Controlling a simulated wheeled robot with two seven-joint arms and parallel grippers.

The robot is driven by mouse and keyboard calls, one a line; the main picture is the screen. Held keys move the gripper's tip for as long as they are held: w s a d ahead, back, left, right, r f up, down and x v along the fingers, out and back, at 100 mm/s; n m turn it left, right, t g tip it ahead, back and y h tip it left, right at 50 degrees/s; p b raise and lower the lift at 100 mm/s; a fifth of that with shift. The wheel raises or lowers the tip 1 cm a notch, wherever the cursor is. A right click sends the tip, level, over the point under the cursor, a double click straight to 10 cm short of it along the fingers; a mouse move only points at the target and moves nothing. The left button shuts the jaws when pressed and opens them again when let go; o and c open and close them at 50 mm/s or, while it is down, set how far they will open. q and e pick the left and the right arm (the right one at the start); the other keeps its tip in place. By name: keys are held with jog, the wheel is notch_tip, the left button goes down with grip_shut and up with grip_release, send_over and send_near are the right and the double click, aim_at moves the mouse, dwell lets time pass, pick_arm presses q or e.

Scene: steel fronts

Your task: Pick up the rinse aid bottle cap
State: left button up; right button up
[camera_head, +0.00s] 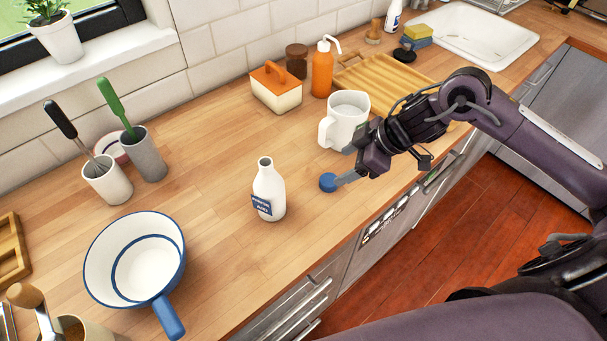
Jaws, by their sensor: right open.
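The blue rinse aid bottle cap (327,182) lies on the wooden counter (225,200), to the right of the open-necked white rinse aid bottle (268,192) with a blue label. My right gripper (342,170) reaches in from the right and is open. One grey fingertip is right beside the cap at its right edge. I cannot tell whether it touches. The other finger is partly lost against the white jug. My left gripper is not in view.
A white jug (345,117) stands close behind my right gripper. A white pan (112,262) with a blue rim, utensil cups (108,183), a butter dish (276,93) and an orange soap bottle (321,72) stand around. The counter's front edge lies just below the cap.

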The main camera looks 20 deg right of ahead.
aim_at(329, 179)
jog(key=shift+s+d+r, duration=0.1)
jog(key=shift+d+r, duration=0.2)
jog(key=shift+d, duration=0.05)
jog(key=shift+s+d+g, duration=0.1)
jog(key=shift+g, duration=0.2)
jog(key=shift+f, duration=0.4)
jog(key=shift+a+f+p, duration=0.4)
jog(key=shift+f, duration=0.3)
jog(key=x, duration=0.2)
jog(key=p+x, duration=0.1)
jog(key=x, duration=0.1)
jog(key=shift+a+r, duration=0.2)
jog(key=shift+a, duration=0.15)
jog(key=shift+a+f, duration=0.1)
jog(key=shift+f, duration=0.35)
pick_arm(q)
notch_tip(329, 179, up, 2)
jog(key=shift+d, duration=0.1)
pick_arm(e)
jog(key=c, duration=1.1)
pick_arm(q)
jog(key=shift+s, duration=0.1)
pick_arm(e)
jog(key=shift+o, duration=0.2)
jog(key=shift+r, duration=0.1)
